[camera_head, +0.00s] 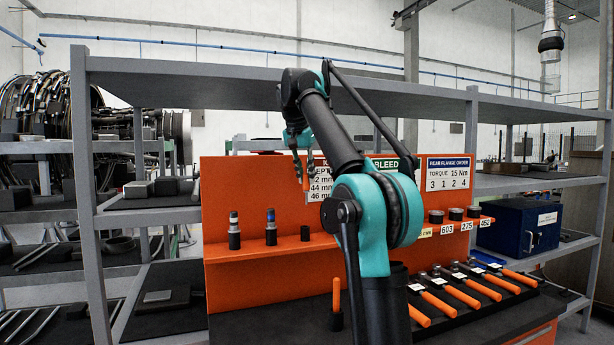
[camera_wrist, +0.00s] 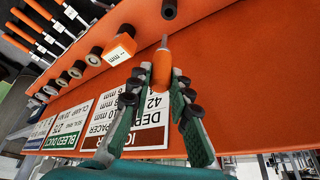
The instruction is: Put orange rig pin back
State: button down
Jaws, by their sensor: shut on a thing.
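My gripper (camera_head: 303,167) is in front of the upright orange panel. It is shut on an orange-handled pin (camera_head: 307,184), held above the panel's ledge. In the wrist view my gripper (camera_wrist: 160,85) has its teal and black fingers around the orange handle (camera_wrist: 162,70), and a thin grey tip extends from it. A short black socket (camera_head: 305,233) stands on the ledge below the pin, with nothing visible in it. A black socket also shows near the tip in the wrist view (camera_wrist: 168,9), with a gap between them.
Two black holders with metal-topped pieces (camera_head: 234,230) stand on the ledge (camera_head: 255,252) to the left. Another orange handle (camera_head: 336,294) stands upright in a black base on the bench. Orange-handled tools (camera_head: 465,290) lie at right. A blue box (camera_head: 518,226) is further right.

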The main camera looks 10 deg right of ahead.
jog(key=shift+s+a, duration=0.15)
jog(key=shift+f, duration=0.75)
jog(key=shift+a+f, duration=0.1)
jog(key=shift+f, duration=1.85)
jog(key=shift+f, duration=2.8)
dwell(0.4)
jog(key=c, duration=1.3)
grip_release()
send_near(304, 189)
jog(key=shift+s+a+f, duration=0.1)
jog(key=shift+s+f, duration=0.05)
jog(key=shift+f, duration=1.05)
jog(key=shift+s+a+f, duration=0.1)
jog(key=shift+f, duration=1.1)
